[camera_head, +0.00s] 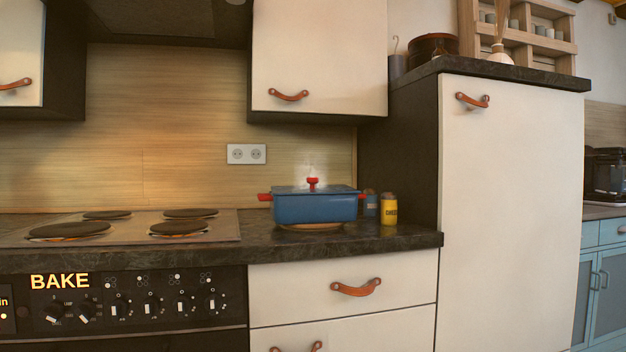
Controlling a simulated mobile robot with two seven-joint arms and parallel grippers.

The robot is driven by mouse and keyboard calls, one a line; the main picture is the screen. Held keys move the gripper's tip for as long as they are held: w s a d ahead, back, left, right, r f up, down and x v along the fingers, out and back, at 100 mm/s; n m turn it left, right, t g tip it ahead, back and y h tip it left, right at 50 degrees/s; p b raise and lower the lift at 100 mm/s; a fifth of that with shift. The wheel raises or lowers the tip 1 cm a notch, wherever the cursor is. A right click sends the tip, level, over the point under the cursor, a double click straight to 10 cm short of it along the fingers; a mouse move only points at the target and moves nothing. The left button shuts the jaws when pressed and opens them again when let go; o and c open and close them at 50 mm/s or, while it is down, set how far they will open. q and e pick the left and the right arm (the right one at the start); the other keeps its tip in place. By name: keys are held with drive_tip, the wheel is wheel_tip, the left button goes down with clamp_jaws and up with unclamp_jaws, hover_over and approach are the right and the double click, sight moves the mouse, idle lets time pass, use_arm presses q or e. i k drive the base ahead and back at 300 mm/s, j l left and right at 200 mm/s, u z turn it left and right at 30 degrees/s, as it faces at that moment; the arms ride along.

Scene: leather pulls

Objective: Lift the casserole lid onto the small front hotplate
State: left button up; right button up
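A blue casserole (315,209) with red side handles stands on the dark worktop, right of the hob, on a flat wooden-looking base. Its blue lid (290,190) is on top, with a red knob (312,183) in the middle. Faint steam shows above it. The small front hotplate (178,228) is the front right one on the hob. Nothing stands on it, and an orange glow shows at its edge. Neither of my grippers is in view.
A larger front hotplate (68,230) and two rear hotplates (107,215) (190,213) are bare. A yellow tin (389,210) and a blue tin (371,205) stand right of the casserole. A tall cabinet (510,200) bounds the worktop (265,246) on the right.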

sight(284, 190)
drive_tip(key=i+j, duration=0.2)
drive_tip(key=i, duration=0.25)
drive_tip(key=i+j, duration=0.15)
drive_tip(key=i, duration=0.3)
drive_tip(key=z, duration=0.45)
drive_tip(key=i+j+z, duration=0.1)
drive_tip(key=z, duration=0.4)
drive_tip(key=i+j+z, duration=0.1)
drive_tip(key=z, duration=0.35)
